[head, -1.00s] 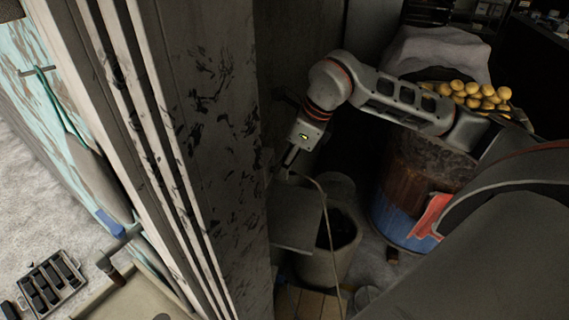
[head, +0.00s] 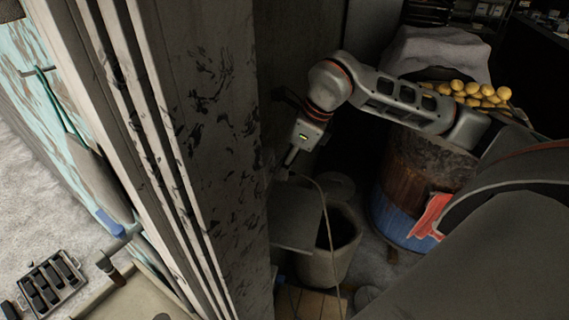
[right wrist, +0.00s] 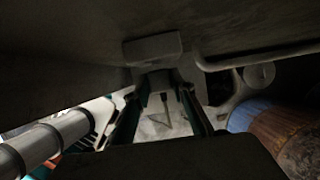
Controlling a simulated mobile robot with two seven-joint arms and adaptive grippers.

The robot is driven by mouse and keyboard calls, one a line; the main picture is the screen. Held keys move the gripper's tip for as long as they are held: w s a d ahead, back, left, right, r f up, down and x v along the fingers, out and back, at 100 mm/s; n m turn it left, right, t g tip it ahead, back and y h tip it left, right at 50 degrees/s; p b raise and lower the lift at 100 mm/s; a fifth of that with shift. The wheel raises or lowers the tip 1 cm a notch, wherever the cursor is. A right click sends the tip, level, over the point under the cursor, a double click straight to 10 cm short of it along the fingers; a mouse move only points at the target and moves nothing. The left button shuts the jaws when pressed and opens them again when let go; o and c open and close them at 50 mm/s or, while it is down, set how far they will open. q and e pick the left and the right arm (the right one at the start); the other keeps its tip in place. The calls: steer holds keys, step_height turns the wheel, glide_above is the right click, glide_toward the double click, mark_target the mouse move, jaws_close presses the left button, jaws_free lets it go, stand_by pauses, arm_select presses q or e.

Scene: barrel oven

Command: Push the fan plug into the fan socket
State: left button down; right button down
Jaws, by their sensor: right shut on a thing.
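My right gripper (head: 286,165) reaches down toward the dark scuffed wall in the head view. In the right wrist view its two fingers (right wrist: 155,85) close in toward a pale grey block (right wrist: 152,48). I cannot tell whether this block is the fan plug or the fan socket. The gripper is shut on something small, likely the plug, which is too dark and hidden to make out. A thin cord (head: 323,205) runs from near the fingertips down to the right. The fan socket is not clearly visible. My left gripper is not in view.
A grey bucket (head: 342,250) stands below the gripper beside a grey panel (head: 296,232). A rusty blue barrel (head: 400,200) stands to the right, with yellow round items (head: 480,93) behind my arm.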

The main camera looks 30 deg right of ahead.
steer(key=shift+w+a, duration=0.35)
steer(key=shift+w, duration=0.1)
stand_by(0.5)
steer(key=c, duration=1.6)
jaws_free()
steer(key=v, duration=1.2)
